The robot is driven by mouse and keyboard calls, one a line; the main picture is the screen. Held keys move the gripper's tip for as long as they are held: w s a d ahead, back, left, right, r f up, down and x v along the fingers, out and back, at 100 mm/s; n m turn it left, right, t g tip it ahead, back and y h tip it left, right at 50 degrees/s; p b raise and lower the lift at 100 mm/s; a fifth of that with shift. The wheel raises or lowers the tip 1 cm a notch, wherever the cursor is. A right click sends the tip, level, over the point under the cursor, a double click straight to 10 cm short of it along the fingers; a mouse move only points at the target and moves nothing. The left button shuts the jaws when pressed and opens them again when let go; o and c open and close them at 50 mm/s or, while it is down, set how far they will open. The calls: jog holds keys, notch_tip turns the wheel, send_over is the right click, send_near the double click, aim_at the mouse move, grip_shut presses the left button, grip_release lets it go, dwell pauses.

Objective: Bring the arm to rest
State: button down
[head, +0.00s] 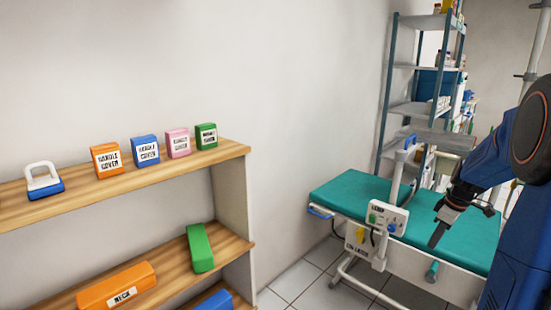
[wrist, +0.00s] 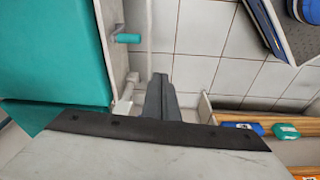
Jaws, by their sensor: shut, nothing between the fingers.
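My gripper (head: 437,238) hangs at the end of my blue arm on the right of the head view, fingers pointing down. It appears in front of the teal-topped bed, and I cannot tell how far it is from it. In the wrist view my gripper (wrist: 160,98) shows as dark fingers held together with nothing between them. Open floor tiles lie beyond the fingers there.
A wooden shelf (head: 232,152) with several labelled boxes stands at left. A green block (head: 200,248) and an orange block (head: 117,287) lie on the lower board. The teal bed (head: 340,189) and a metal rack (head: 388,95) stand at right. Tiled floor (head: 290,280) lies between.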

jog(key=s+a+r+m, duration=0.1)
jog(key=s+a+r, duration=0.25)
jog(key=a, duration=0.25)
jog(key=s+a+r+m+t+h, duration=0.1)
jog(key=s+a+r, duration=0.1)
jog(key=s+a, duration=0.35)
jog(key=s+a+r+m, duration=0.1)
jog(key=s+a+r, duration=0.15)
jog(key=a, duration=0.55)
jog(key=s+a+m+t, duration=0.1)
jog(key=s+a+m, duration=0.1)
jog(key=s+a, duration=0.2)
jog(key=s+a+f+m+t, duration=0.1)
jog(key=s+a, duration=0.4)
jog(key=s, duration=0.6)
jog(key=shift+s+a+f+m, duration=0.15)
jog(key=shift+s+m, duration=0.1)
jog(key=shift+m, duration=0.25)
jog(key=shift+w, duration=0.1)
